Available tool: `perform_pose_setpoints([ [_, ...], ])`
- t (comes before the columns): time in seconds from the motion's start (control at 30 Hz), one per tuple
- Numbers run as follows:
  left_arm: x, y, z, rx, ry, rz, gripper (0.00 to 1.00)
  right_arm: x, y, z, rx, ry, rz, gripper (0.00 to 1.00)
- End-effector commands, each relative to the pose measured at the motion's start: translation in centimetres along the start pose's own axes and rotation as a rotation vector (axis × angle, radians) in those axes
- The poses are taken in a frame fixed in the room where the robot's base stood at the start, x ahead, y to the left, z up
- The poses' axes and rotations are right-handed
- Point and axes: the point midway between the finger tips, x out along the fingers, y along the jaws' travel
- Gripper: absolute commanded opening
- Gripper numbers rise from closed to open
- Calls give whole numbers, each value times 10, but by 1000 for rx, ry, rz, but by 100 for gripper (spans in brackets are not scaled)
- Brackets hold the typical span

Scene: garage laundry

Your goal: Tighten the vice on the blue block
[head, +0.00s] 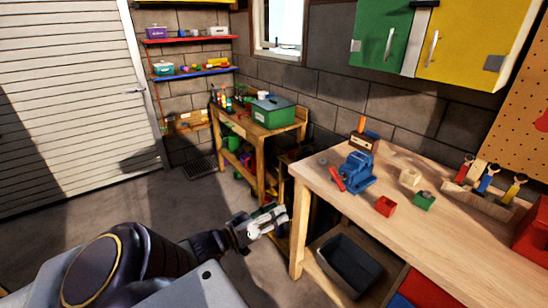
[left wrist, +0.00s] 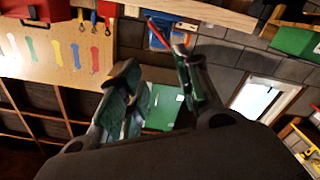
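The blue vice (head: 359,171) stands near the front left corner of the wooden workbench, with its red handle (head: 337,180) sticking out toward the bench edge. Vice and handle also show in the left wrist view, the vice (left wrist: 157,36) partly cut off by the bench edge and the handle (left wrist: 180,38) beside it. I cannot make out a separate blue block in the jaws. My left gripper (head: 268,221) is off the bench, left of and lower than the vice, not touching it. In the left wrist view its fingers (left wrist: 154,70) are spread and empty. My right gripper is not in view.
A red block (head: 385,206), a green block (head: 424,201) and a cream block (head: 410,177) lie right of the vice. A dark bin (head: 349,267) sits below the bench. A smaller bench with a green box (head: 273,112) stands behind. Floor left of the workbench is clear.

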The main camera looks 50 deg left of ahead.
Motion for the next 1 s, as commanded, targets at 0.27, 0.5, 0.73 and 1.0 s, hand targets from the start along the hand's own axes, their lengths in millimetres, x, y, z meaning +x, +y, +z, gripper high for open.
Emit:
perform_pose_setpoints([
  [0.27, -1, 0, 0, 1, -1, 0, 34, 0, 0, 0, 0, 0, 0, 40],
  [0.5, -1, 0, 0, 1, -1, 0, 20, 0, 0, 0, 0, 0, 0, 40],
  [0.73, 2, 2, -4, 2, 10, 6, 0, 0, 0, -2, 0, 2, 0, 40],
  [1.0, 24, 17, -35, 10, 93, 53, 0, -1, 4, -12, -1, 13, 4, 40],
])
